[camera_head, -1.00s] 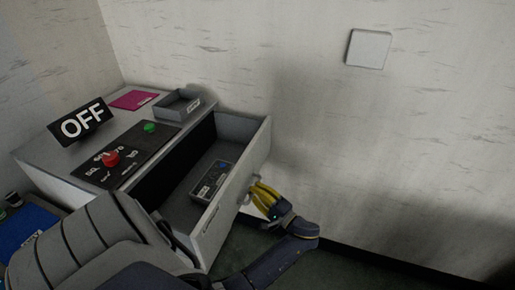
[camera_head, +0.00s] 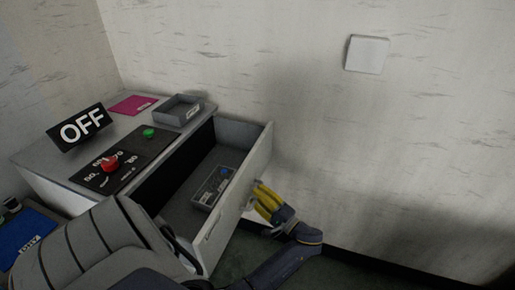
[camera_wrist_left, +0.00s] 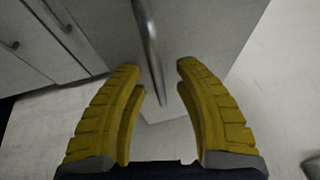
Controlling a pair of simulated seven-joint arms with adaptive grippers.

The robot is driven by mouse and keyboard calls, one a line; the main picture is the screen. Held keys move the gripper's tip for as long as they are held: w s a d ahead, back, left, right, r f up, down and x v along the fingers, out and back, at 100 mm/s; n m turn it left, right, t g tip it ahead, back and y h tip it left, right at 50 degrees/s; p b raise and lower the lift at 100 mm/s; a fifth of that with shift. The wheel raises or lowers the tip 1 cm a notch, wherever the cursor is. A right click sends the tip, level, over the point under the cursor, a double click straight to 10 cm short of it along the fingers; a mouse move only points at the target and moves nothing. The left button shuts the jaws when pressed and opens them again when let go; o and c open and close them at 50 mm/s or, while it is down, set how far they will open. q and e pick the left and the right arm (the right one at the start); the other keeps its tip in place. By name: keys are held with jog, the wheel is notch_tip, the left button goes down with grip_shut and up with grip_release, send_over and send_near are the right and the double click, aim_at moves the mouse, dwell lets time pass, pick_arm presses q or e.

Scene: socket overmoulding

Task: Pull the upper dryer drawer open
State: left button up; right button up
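The upper dryer drawer (camera_head: 235,205) stands pulled out from the grey dryer cabinet (camera_head: 60,180), its inside showing. My left gripper (camera_head: 262,200), with yellow fingers, is just outside the drawer front. In the left wrist view its two fingers (camera_wrist_left: 160,85) are spread apart with nothing clamped between them. The drawer's bar handle (camera_wrist_left: 150,45) shows there beyond and between the fingertips, apart from both fingers. My right gripper is not in view.
On the cabinet top are an OFF sign (camera_head: 82,127), a red knob (camera_head: 110,163), a green button (camera_head: 149,133), a small grey tray (camera_head: 178,110) and a magenta sheet (camera_head: 132,105). The wall (camera_head: 400,150) stands behind; floor right of the drawer looks clear.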

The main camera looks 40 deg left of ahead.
pick_arm(q)
jog(key=d+f, duration=0.1)
jog(key=d, duration=0.6)
jog(key=shift+d, duration=0.2)
jog(key=shift+w+f, duration=0.1)
dwell(0.3)
